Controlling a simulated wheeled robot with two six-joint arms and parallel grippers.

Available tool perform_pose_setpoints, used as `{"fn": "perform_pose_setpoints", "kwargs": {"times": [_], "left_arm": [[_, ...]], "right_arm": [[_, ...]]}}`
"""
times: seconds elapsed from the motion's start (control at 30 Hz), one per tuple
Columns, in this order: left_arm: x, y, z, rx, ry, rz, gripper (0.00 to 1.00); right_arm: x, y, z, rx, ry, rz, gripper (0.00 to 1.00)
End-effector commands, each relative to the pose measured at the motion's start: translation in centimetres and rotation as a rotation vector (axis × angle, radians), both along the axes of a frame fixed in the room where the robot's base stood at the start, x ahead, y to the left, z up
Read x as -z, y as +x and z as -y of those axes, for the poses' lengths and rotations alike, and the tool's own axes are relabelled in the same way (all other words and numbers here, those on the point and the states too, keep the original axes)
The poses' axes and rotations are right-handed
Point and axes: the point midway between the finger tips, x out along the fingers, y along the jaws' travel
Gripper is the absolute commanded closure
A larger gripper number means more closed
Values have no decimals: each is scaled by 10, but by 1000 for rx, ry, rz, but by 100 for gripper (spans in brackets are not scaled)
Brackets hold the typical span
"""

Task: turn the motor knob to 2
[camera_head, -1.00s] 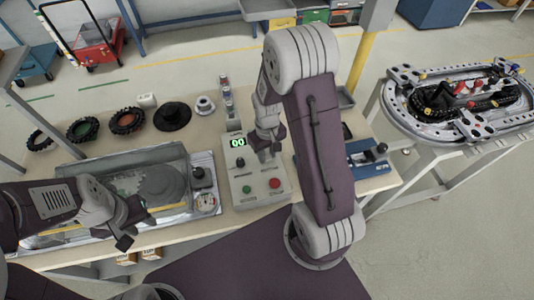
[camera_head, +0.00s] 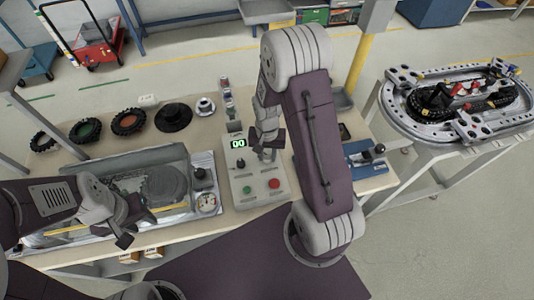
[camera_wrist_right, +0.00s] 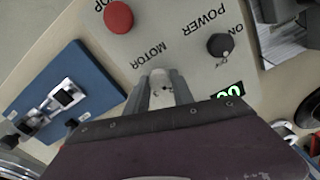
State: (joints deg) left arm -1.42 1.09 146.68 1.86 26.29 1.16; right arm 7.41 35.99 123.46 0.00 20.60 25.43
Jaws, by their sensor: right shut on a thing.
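The grey control box (camera_head: 250,190) stands on the table, with a green button, a red button and a lit display (camera_head: 238,143) reading 00. My right gripper (camera_head: 267,154) is over its upper right part. In the right wrist view its fingers (camera_wrist_right: 163,90) are shut on the motor knob (camera_wrist_right: 162,84), below the printed word MOTOR. The fingers hide most of the knob, so its pointer cannot be read. The black power knob (camera_wrist_right: 220,44) is beside it, near ON. My left gripper (camera_head: 136,226) hangs open and empty in front of the metal tray.
The metal tray (camera_head: 95,232) with a gauge is left of the box. Several dark wheels (camera_head: 128,121) lie behind it. A blue fixture (camera_head: 366,163) is right of the box. The ring track (camera_head: 460,100) stands on a separate table at the right.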

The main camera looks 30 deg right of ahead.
Motion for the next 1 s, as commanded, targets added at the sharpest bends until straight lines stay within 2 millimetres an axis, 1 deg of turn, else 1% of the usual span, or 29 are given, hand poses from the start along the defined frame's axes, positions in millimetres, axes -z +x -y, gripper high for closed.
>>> {"fn": "perform_pose_setpoints", "kwargs": {"times": [0.13, 0.33, 0.83, 0.87, 0.9, 0.93, 1.0], "left_arm": [[-3, 0, 0, 0, 0, 0, 64], [-4, 0, 0, 0, 0, 0, 64], [-4, 0, 0, 0, 0, 0, 64], [-4, 0, 0, 0, 0, 0, 64], [-4, 0, 0, 0, 0, 0, 64], [-4, 0, 0, 0, 0, 0, 64], [-4, 0, 0, 0, 0, 0, 64]], "right_arm": [[-2, 1, 0, 67, 0, 2, 100], [-1, 1, 0, 119, 0, 4, 100], [-1, 2, 0, 136, -1, 5, 100], [-1, 2, 0, 136, -1, 5, 66], [-1, 2, 0, 136, -1, 5, 55], [-1, 1, 0, 136, -1, 4, 49], [-1, 1, 0, 136, 0, 4, 49]]}}
